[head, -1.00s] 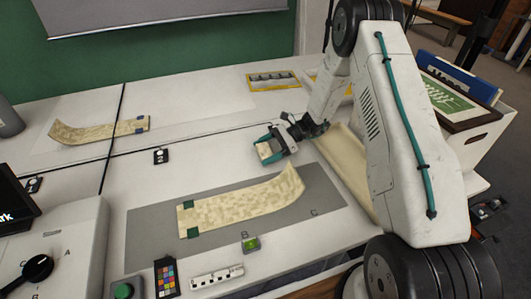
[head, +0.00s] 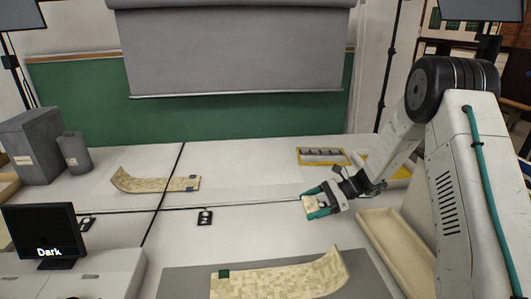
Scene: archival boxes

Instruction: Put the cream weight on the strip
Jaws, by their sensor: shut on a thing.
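My gripper (head: 317,203) has teal fingers and is shut on the cream weight (head: 309,202), a small pale block, and appears to hold it above the white table. A mottled cream strip (head: 285,279) lies on a grey mat (head: 180,283) in front. Its right end curls up, and a dark green piece (head: 223,274) sits at its left end; the picture's bottom edge cuts off the near part. My gripper is beyond this strip, near its curled end.
A cream tray (head: 392,237) stands right of my gripper, and a yellow-framed tray (head: 323,156) lies behind. A marker numbered 2 (head: 205,217) stands left of centre. A monitor (head: 40,233) and grey box (head: 33,146) are at left.

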